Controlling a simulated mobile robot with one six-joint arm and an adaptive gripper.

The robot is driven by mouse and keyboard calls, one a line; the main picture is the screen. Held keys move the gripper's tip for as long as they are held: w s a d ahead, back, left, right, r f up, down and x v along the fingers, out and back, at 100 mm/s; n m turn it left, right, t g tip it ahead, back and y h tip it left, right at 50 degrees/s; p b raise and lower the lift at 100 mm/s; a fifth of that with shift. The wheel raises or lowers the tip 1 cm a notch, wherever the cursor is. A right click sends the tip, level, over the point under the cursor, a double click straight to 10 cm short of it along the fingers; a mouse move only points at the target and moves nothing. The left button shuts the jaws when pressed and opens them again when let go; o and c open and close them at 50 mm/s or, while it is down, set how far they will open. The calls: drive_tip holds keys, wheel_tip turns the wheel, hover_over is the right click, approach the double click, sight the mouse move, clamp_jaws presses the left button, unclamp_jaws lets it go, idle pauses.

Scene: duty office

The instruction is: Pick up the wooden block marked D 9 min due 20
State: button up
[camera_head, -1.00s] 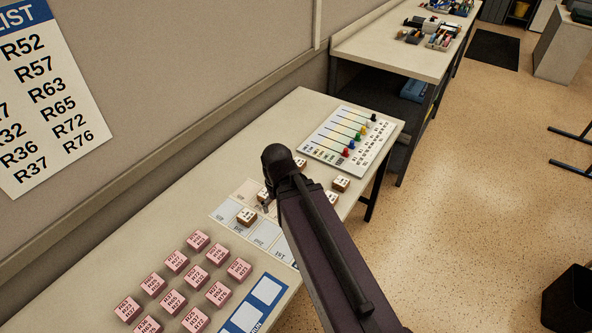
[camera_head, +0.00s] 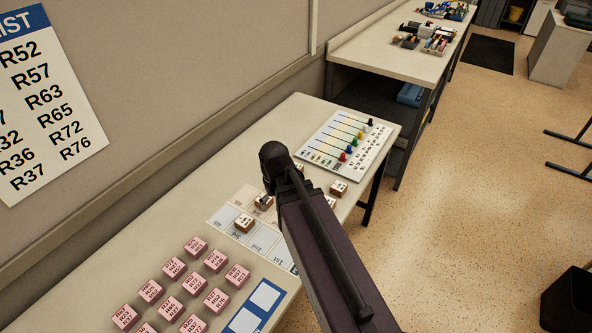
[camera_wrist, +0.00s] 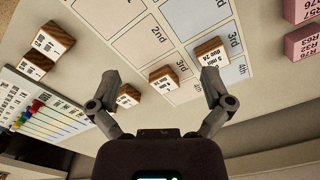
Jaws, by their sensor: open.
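Several small wooden blocks with white printed tops lie on the desk. In the wrist view one block (camera_wrist: 164,78) lies between my open fingertips in the picture. It also shows partly in the head view (camera_head: 263,201), beside my arm's end. Its print is too small to read surely, so I cannot confirm D. Another block (camera_wrist: 211,52) sits by the right finger, over the 3rd and 4th cells; it also shows in the head view (camera_head: 244,223). My gripper (camera_wrist: 160,76) is open and empty; in the head view the arm mostly hides it.
More wooden blocks lie toward the board with coloured pegs (camera_head: 341,147): one (camera_wrist: 53,39), another (camera_wrist: 127,96) by the left finger. Pink blocks (camera_head: 195,246) fill the desk's near part. A grey wall panel (camera_head: 180,70) runs along the back edge.

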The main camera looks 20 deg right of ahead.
drive_tip(key=w+d+n, duration=0.2)
drive_tip(key=w+d, duration=0.3)
drive_tip(key=w, duration=0.3)
drive_tip(key=w+d+n, duration=0.2)
drive_tip(key=w+d, duration=0.3)
drive_tip(key=w, duration=0.3)
drive_tip(key=w+d+r+n, duration=0.1)
drive_tip(key=w+d+n, duration=0.2)
drive_tip(key=w+d, duration=0.2)
drive_tip(key=w+p, duration=0.1)
drive_tip(key=w, duration=0.2)
drive_tip(key=shift+w+d, duration=0.2)
drive_tip(key=shift+w, duration=0.1)
drive_tip(key=shift+f, duration=0.1)
wheel_tip(320, 180, down, 8)
drive_tip(key=b, duration=0.8)
drive_tip(key=shift+f+b, duration=0.25)
drive_tip(key=shift+b, duration=0.1)
drive_tip(key=shift+f, duration=0.15)
drive_tip(key=shift+f+b, duration=2.45)
drive_tip(key=shift+b, duration=0.15)
drive_tip(key=shift+s, duration=0.1)
drive_tip(key=c, duration=1.1)
